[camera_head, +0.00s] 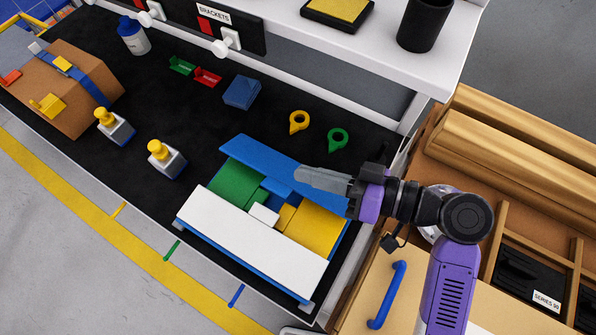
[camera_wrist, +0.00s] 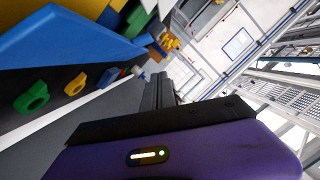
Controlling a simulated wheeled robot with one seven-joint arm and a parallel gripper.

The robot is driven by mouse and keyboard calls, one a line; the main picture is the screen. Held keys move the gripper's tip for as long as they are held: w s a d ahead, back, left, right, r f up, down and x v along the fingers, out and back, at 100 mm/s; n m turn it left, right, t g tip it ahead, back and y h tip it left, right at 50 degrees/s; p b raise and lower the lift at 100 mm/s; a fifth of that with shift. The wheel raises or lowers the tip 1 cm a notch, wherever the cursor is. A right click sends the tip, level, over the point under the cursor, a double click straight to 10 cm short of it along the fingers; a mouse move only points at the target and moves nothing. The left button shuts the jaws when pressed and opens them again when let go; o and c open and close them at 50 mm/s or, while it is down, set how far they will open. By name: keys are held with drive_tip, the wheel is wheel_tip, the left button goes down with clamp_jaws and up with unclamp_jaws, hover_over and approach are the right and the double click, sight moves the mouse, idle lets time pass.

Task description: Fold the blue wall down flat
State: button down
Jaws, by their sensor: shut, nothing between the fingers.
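The blue wall (camera_head: 255,155) is a long panel along the back side of a box on the black mat. It also shows at the upper left of the wrist view (camera_wrist: 70,38). I cannot tell its exact tilt. The box holds a green block (camera_head: 234,183), a yellow block (camera_head: 312,232) and a small white block (camera_head: 264,213). A white panel (camera_head: 250,241) lies along its front. My gripper (camera_head: 300,177) is shut and empty, its grey fingers over the right half of the blue wall in the head view. They hide part of the wall, and I cannot tell whether they touch it.
A yellow ring tag (camera_head: 299,121) and a green ring tag (camera_head: 337,138) lie behind the box. A blue block (camera_head: 241,92) lies further left. Two yellow-topped bottles (camera_head: 166,158) stand left. A white shelf (camera_head: 375,45) overhangs the back. Wooden drawers (camera_head: 520,215) are right.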

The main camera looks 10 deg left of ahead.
drive_tip(key=v, duration=0.6)
drive_tip(key=shift+s, duration=0.1)
drive_tip(key=shift+d+r+n, duration=0.1)
drive_tip(key=shift+d+n, duration=0.2)
drive_tip(key=shift+n, duration=0.2)
drive_tip(key=shift+a, duration=0.4)
drive_tip(key=p, duration=0.2)
hover_over(290, 190)
drive_tip(key=w, duration=0.2)
drive_tip(key=shift+s+d+f, duration=0.1)
drive_tip(key=shift+d+f, duration=0.15)
drive_tip(key=shift+f, duration=0.3)
drive_tip(key=shift+s+d+f, duration=0.1)
drive_tip(key=shift+d+f, duration=0.1)
drive_tip(key=shift+f, duration=0.35)
drive_tip(key=f, duration=0.2)
drive_tip(key=s+f, duration=0.1)
drive_tip(key=shift+s+a+t, duration=0.1)
drive_tip(key=shift+a+t, duration=0.2)
drive_tip(key=shift+a, duration=0.05)
drive_tip(key=shift+s+a+f, duration=0.1)
drive_tip(key=shift+s+f, duration=0.05)
drive_tip(key=shift+f, duration=0.25)
